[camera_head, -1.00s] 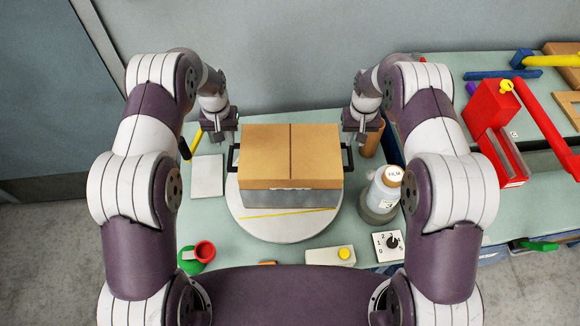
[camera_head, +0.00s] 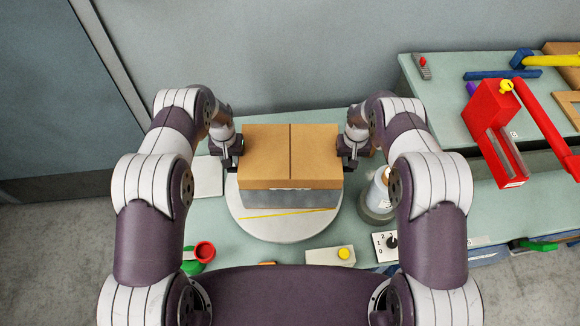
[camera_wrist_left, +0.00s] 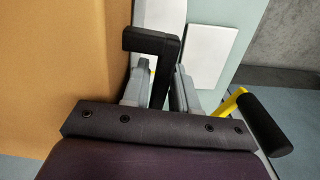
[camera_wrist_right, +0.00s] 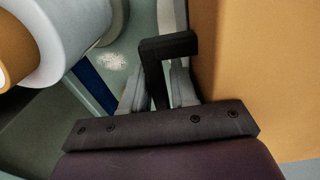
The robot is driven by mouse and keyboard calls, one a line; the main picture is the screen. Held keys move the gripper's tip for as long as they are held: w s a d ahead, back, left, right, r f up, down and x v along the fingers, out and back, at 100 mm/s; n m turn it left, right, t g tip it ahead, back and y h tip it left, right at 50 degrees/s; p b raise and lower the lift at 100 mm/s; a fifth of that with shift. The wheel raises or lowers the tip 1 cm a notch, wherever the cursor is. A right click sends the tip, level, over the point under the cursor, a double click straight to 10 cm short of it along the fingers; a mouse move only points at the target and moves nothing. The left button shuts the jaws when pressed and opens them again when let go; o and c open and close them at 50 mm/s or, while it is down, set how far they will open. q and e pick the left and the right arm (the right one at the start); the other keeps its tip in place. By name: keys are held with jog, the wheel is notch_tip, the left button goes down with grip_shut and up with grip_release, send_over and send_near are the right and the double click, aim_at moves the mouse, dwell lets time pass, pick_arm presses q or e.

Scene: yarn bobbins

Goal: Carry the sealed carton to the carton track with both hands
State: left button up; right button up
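The sealed carton (camera_head: 290,150), a brown box with a dark seam along its top, sits on a grey block on the round white turntable (camera_head: 252,226). It has a black handle on each side. My left gripper (camera_head: 230,160) is at the left handle (camera_wrist_left: 165,65), whose bar stands between its fingers. My right gripper (camera_head: 350,158) is at the right handle (camera_wrist_right: 156,75), likewise between its fingers. Both grippers look open, with narrow gaps beside the handles. I cannot clearly identify the carton track.
A red machine (camera_head: 492,115) stands on the right bench.

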pick_arm(q)
grip_shut()
pick_arm(e)
grip_shut()
pick_arm(q)
jog(key=shift+w, duration=0.1)
pick_arm(e)
jog(key=shift+w+r, duration=0.1)
dwell(0.8)
